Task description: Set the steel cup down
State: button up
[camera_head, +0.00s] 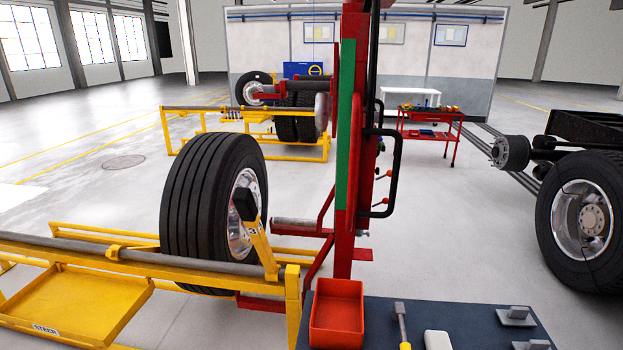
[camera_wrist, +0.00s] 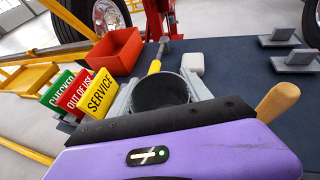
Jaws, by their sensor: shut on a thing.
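The steel cup (camera_wrist: 160,92) shows in the wrist view as a round rim with a dark inside, seen from above. My gripper (camera_wrist: 158,84) has a grey finger on each side of the cup and is shut on it. The cup is over the dark blue worktop (camera_wrist: 228,66). Its lower part is hidden, and I cannot tell whether its base touches the top. In the head view the worktop (camera_head: 468,318) is at the bottom, and neither the cup nor my gripper shows there.
A red bin (camera_wrist: 115,51), a yellow-handled tool (camera_wrist: 157,62) and a white block (camera_wrist: 193,63) lie beyond the cup. Green, red and yellow signs (camera_wrist: 98,94) stand close at left. A wooden handle (camera_wrist: 277,103) is at right. Grey holders (camera_wrist: 299,58) stand far right; worktop between is bare.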

jog(key=s+a+f+m+h, duration=0.1)
jog(key=s+a+f, duration=0.2)
jog(key=a, duration=0.4)
jog(key=s+a+f, duration=0.3)
jog(key=s+a, duration=0.1)
jog(key=a, duration=0.2)
notch_tip(320, 180, down, 7)
jog(key=b, duration=0.6)
jog(key=shift+w+d+r, duration=0.15)
jog(key=shift+d, duration=0.05)
